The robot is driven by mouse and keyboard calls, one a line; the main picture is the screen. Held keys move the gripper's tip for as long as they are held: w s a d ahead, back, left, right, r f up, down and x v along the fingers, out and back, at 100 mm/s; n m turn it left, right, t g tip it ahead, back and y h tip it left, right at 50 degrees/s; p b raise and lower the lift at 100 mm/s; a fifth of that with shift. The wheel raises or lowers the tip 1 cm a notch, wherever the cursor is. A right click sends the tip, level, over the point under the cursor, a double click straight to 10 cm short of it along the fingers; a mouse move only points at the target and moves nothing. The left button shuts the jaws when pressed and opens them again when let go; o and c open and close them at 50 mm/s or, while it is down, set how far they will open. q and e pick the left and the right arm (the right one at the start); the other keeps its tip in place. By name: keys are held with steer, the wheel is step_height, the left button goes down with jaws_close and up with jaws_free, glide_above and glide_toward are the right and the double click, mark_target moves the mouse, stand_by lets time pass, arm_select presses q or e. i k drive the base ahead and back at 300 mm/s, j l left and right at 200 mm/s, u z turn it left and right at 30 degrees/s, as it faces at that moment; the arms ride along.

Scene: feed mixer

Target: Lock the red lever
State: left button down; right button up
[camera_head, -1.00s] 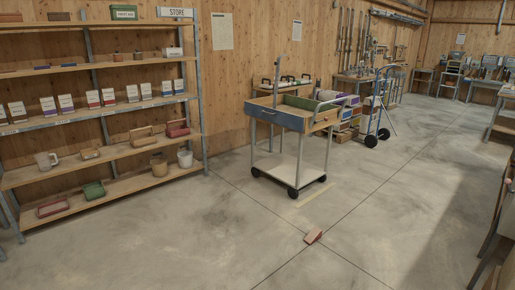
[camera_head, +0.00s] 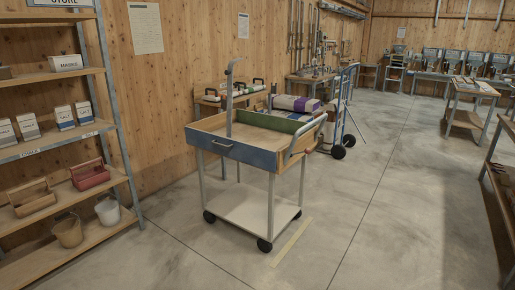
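A cart (camera_head: 242,209) with a blue-fronted wooden tray top and black wheels stands ahead, near the middle. A grey upright post (camera_head: 229,100) with a bent top rises from its tray, and a metal handle (camera_head: 305,138) is on its right end. Neither of my grippers shows in the view.
A store shelf (camera_head: 62,147) with boxes, baskets and buckets stands along the left wall. A blue hand truck (camera_head: 346,115) and stacked goods stand behind the cart. Benches (camera_head: 477,88) line the right and back. The floor (camera_head: 390,210) right of the cart is clear.

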mark_target(307, 150)
steer(key=i+z, duration=0.3)
steer(key=i, duration=0.2)
steer(key=i+z, duration=0.25)
steer(key=i, duration=0.2)
steer(key=i+j+z, duration=0.15)
steer(key=i+z, duration=0.15)
steer(key=i, duration=0.2)
steer(key=i+j+z, duration=0.3)
steer(key=i, duration=0.15)
steer(key=i+j+z, duration=0.25)
steer(key=i, duration=0.2)
